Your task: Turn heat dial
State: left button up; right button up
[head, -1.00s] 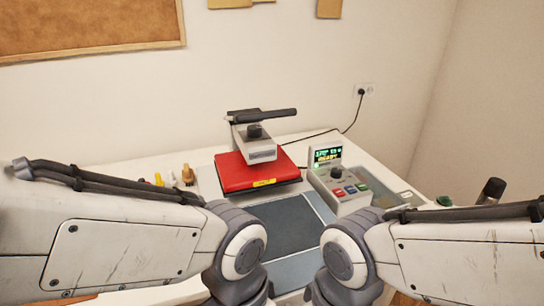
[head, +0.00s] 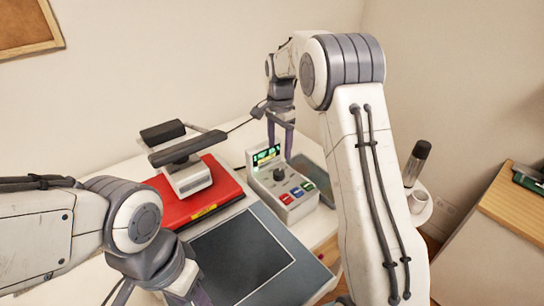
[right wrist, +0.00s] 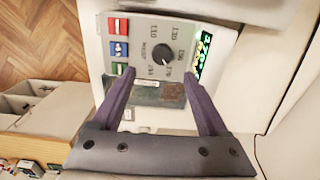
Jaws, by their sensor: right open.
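The grey control box (head: 300,210) stands on the table beside the red heat press (head: 215,185). Its black heat dial (head: 279,175) sits on top, near a lit green display (head: 266,155). In the right wrist view the dial (right wrist: 162,54) is ringed by printed numbers and lies just beyond the fingertips. My right gripper (head: 280,148) is open and empty, pointing down behind and above the dial. The right wrist view shows its fingers (right wrist: 160,78) spread, with the dial roughly between their lines and apart from them. My left gripper is mostly cut off at the head view's bottom edge.
Red, blue and green buttons (head: 297,192) sit on the box in front of the dial. The press's dark lower plate (head: 240,262) lies in front.

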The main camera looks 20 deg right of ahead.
aim_at(279, 172)
jog(key=f, duration=0.3)
jog(key=f+p, duration=0.1)
jog(key=f, duration=0.1)
jog(key=f+p, duration=0.1)
jog(key=f, duration=0.2)
jog(key=shift+w+d+f, duration=0.1)
jog(key=shift+w+f, duration=0.15)
jog(key=shift+f, duration=0.9)
grip_shut()
